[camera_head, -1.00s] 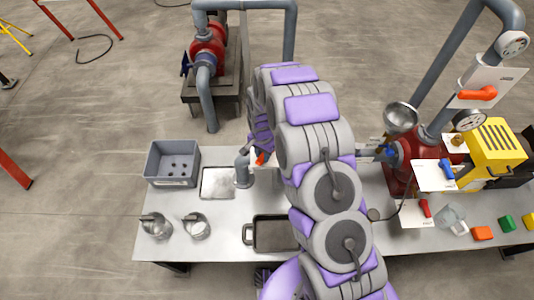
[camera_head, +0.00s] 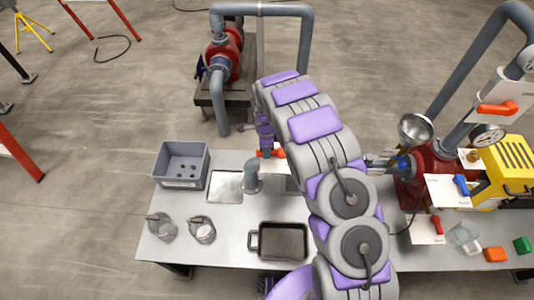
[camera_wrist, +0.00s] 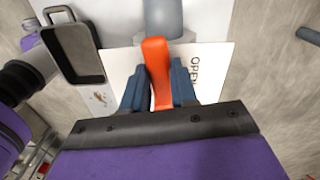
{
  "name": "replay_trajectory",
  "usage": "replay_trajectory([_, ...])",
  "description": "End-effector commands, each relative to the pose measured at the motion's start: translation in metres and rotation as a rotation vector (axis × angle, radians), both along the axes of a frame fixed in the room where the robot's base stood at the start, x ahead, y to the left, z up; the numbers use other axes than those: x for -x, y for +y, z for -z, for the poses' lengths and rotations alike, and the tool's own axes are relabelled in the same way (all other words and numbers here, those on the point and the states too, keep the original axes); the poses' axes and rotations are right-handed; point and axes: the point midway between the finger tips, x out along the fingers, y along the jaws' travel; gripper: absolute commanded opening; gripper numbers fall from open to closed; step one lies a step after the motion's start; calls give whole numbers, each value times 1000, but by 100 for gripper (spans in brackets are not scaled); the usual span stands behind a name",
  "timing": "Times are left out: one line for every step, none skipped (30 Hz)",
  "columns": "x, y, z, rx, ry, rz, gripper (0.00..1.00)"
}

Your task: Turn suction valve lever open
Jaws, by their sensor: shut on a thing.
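The orange valve lever (camera_wrist: 157,65) stands between my gripper's blue-grey fingers in the wrist view. My gripper (camera_wrist: 158,92) is shut on it, with one finger on each side. The lever's base meets a grey pipe or valve body (camera_wrist: 163,18). A white card (camera_wrist: 217,65) reading "OPEN" lies behind the lever. In the head view the orange lever (camera_head: 278,153) shows beside my gripper (camera_head: 266,150), just right of the top of a grey upright pipe (camera_head: 252,178). My arm hides part of this area, and the exact lever angle is hard to tell there.
The table (camera_head: 225,250) holds a grey bin (camera_head: 181,182), two metal cups, a black-rimmed tray (camera_head: 279,258) and a flat metal plate (camera_head: 225,186). At right stand a red pump (camera_head: 430,165), a yellow machine (camera_head: 505,155) and other levers. A second pump (camera_head: 225,60) stands behind the table.

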Motion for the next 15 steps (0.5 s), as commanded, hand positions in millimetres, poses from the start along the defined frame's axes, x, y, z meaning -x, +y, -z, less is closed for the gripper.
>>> replay_trajectory([-3,1,1,-3,-5,25,0])
replay_trajectory([-4,1,1,-3,-5,39,0])
replay_trajectory([-5,1,1,-2,-5,57,0])
replay_trajectory([-6,1,1,-2,-5,68,0])
replay_trajectory([-6,2,1,-2,-5,80,0])
replay_trajectory([-7,2,0,-2,-5,92,0])
replay_trajectory([-8,2,0,-2,-5,100,0])
replay_trajectory([-8,2,0,-2,-5,108,0])
replay_trajectory([-9,2,0,-2,-5,117,0])
replay_trajectory([-9,2,0,-2,-5,121,0])
replay_trajectory([-9,2,0,-2,-5,126,0])
replay_trajectory([-10,2,0,-2,-5,130,0])
replay_trajectory([-10,2,0,-2,-5,133,0])
replay_trajectory([-10,2,0,-2,-5,136,0])
replay_trajectory([-10,2,0,-2,-5,139,0])
